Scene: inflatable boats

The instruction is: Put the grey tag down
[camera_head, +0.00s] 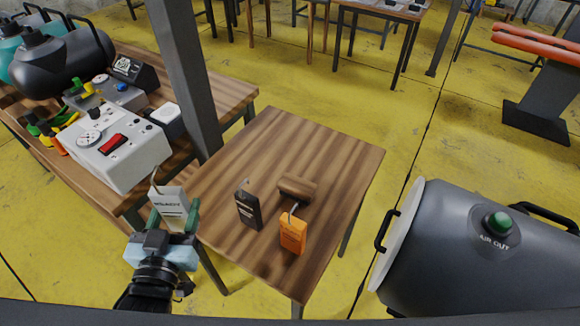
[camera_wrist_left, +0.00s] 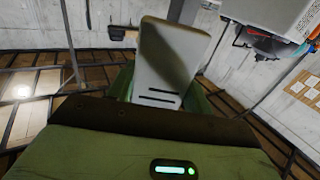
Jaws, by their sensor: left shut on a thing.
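My left gripper (camera_head: 174,222) is shut on the grey tag (camera_head: 170,204), which has dark lettering ending in "EADY" and a hook at its top. It holds the tag upright near the left edge of the small wooden table (camera_head: 250,145). The tag (camera_wrist_left: 172,62) also shows between the green fingers of my left gripper (camera_wrist_left: 165,90) in the left wrist view. A black tag (camera_head: 248,209) and an orange tag (camera_head: 293,233) stand on the small table, to the right of the gripper. My right gripper is not in view.
A wooden block (camera_head: 298,187) lies behind the orange tag. A bench with a grey control box (camera_head: 115,150) stands at left, next to a dark post (camera_head: 185,75). A large dark tank (camera_head: 450,250) is at right. The back part of the small table is bare.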

